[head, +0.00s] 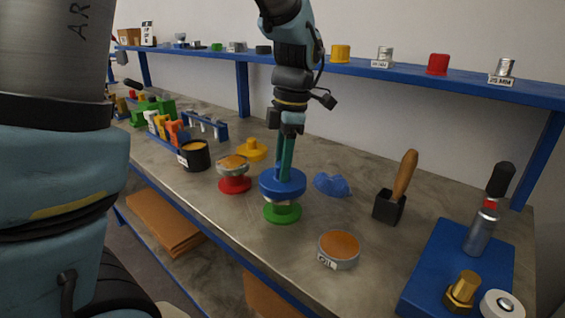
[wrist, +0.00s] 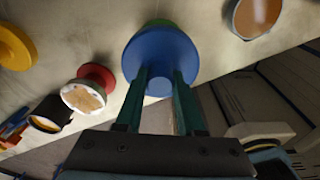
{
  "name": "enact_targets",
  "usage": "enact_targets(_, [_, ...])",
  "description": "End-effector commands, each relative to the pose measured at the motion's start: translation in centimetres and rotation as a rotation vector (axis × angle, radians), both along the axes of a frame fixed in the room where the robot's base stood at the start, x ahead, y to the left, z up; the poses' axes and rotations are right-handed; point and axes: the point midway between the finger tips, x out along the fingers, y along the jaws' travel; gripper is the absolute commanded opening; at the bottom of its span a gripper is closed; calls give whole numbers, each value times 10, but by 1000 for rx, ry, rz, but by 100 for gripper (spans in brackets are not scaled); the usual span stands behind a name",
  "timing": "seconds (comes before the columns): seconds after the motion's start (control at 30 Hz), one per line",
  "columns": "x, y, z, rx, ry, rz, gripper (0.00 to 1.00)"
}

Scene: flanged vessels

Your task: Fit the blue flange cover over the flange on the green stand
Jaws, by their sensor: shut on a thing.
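The blue flange cover (head: 268,184) is held by its knob in my gripper (head: 286,172), which is shut on it from above. The cover is right over the green stand (head: 283,213), and a pale flange part (head: 281,198) shows just under it. Whether the cover rests on the flange or hovers slightly above it I cannot tell. In the wrist view the blue cover (wrist: 160,50) hides nearly all of the green stand (wrist: 160,22), with only a green edge showing. My gripper's green fingers (wrist: 161,88) close around the cover's knob.
A red stand (head: 235,184) with an orange-topped flange is close on the left, with a yellow cover (head: 252,150) behind it. A blue cloth (head: 331,184) lies at right. An oil dish (head: 338,250) is in front right.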

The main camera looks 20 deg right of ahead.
Motion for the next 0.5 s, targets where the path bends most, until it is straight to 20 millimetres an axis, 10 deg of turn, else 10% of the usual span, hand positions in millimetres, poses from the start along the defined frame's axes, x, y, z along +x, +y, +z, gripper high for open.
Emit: enact_targets(0.5, [0,0,-16,0,0,0,0])
